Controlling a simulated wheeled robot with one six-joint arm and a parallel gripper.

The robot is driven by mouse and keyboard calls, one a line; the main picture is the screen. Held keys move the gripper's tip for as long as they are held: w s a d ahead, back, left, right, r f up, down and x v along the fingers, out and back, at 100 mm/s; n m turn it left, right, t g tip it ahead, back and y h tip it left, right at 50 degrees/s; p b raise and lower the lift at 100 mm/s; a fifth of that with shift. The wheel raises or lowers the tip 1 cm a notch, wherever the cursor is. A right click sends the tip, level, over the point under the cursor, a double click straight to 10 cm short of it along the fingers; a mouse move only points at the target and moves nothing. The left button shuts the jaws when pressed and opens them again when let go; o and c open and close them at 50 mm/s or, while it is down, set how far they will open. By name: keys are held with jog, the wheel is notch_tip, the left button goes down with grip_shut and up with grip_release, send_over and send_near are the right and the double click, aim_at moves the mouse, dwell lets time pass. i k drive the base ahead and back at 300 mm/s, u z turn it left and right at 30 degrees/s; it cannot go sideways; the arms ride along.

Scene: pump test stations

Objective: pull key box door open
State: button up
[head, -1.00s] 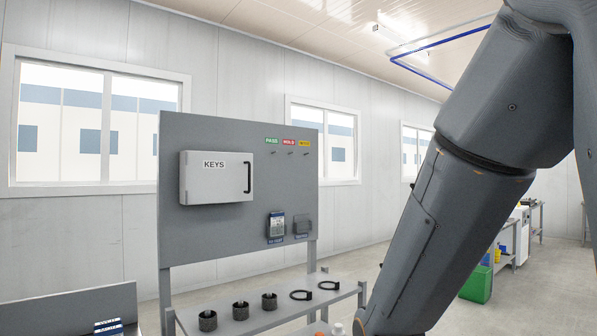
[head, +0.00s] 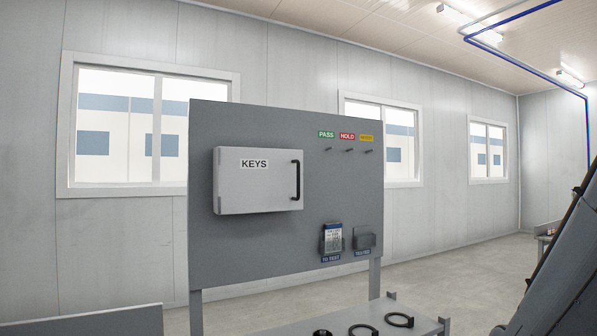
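The key box (head: 240,185) is a light grey box labelled KEYS, fixed on the upper left of a grey upright panel (head: 225,260). Its door appears shut, with a black vertical bar handle (head: 296,181) at the door's right edge. My gripper is out of view. Only part of my arm shows at the lower right edge of the head view, well apart from the box.
Green, red and yellow labels (head: 347,135) sit above small hooks on the panel. Two small holders (head: 365,240) are below. A shelf (head: 290,328) with black rings juts out under the panel. Open floor (head: 470,275) lies to the right.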

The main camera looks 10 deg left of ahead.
aim_at(251, 180)
jog(key=u, duration=0.35)
jog(key=i, duration=0.75)
jog(key=u, duration=0.5)
